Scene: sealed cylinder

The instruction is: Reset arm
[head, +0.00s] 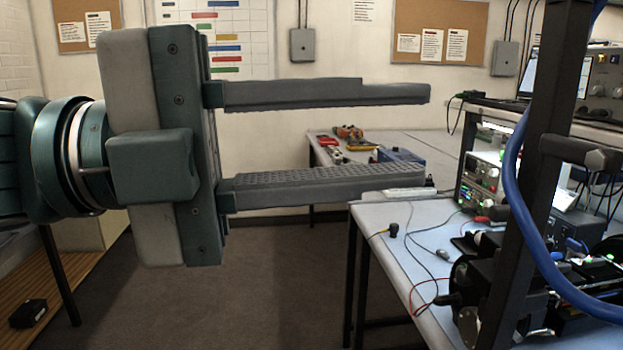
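My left gripper (428,137) comes in from the left and fills the upper middle of the head view. Its two long grey fingers point right and are wide apart, with nothing between them. My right gripper is not in view.
A dark upright post with a blue cable (530,235) stands at the near right. A back table (440,147) holds tools. Floor (270,290) is clear at lower middle.

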